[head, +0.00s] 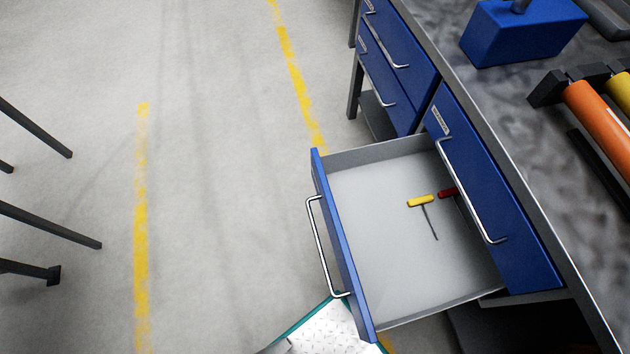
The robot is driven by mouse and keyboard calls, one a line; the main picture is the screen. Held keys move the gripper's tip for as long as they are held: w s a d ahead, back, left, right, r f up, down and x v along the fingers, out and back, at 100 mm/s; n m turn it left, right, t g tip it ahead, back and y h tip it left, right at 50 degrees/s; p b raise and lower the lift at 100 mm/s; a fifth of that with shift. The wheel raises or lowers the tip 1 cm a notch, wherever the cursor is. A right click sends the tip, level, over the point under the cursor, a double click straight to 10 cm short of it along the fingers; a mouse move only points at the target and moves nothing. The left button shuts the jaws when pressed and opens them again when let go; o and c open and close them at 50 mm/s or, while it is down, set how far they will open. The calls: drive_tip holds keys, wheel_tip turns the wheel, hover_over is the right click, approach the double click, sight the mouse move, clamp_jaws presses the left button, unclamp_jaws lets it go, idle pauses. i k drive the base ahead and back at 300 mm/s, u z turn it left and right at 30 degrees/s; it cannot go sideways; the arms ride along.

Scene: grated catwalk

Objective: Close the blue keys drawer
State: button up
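A blue-fronted drawer (340,240) stands pulled well out of the workbench, below another blue drawer front that is shut. Its front faces left and carries a silver bar handle (322,245). Inside the grey drawer lie a yellow-handled T-shaped tool (421,201) and a red-handled one (448,193), partly hidden under the upper front. A label (439,121) on the upper front is too small to read. My gripper is not in view.
The workbench top (500,110) holds a blue block-shaped object (522,30) and orange and yellow rollers (600,115). More shut blue drawers (395,60) stand behind. Dark legs (40,225) stand at left. The floor between, with yellow lines (141,230), is clear.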

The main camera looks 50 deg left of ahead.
sight(394, 269)
drive_tip(key=u, duration=1.55)
drive_tip(key=k, duration=1.15)
drive_tip(key=z, duration=0.05)
drive_tip(key=i, duration=0.65)
drive_tip(key=u, duration=0.7)
